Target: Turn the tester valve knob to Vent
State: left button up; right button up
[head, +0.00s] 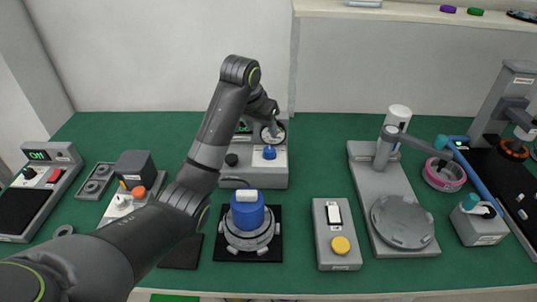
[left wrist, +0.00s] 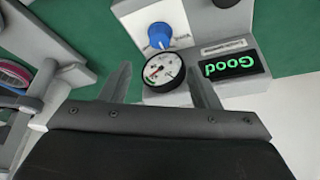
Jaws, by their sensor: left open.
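The tester (head: 262,172) is a grey box at the back middle of the green table. Its blue valve knob (head: 270,152) sits on a white plate on the front. In the left wrist view the blue knob (left wrist: 160,36) stands beyond the fingertips; its plate's lettering is too small to read. A round gauge (left wrist: 163,72) shows between the fingers, and a display (left wrist: 235,66) reads "Good" in green, upside down. My right gripper is out of view.
A blue-topped hub motor (head: 247,215) stands on a black mat in front of the tester. A switch box with a yellow button (head: 340,245) and a press with a round plate (head: 403,222) are to the right. A black knob (head: 231,159) is on the tester's left.

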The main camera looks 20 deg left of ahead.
aim_at(269, 149)
pick_arm(q)
jog(key=x, duration=1.1)
jog(key=shift+r, duration=0.1)
jog(key=shift+c, duration=0.4)
jog(key=shift+s+p, duration=0.1)
jog(key=shift+p, duration=0.25)
jog(key=c, duration=0.9)
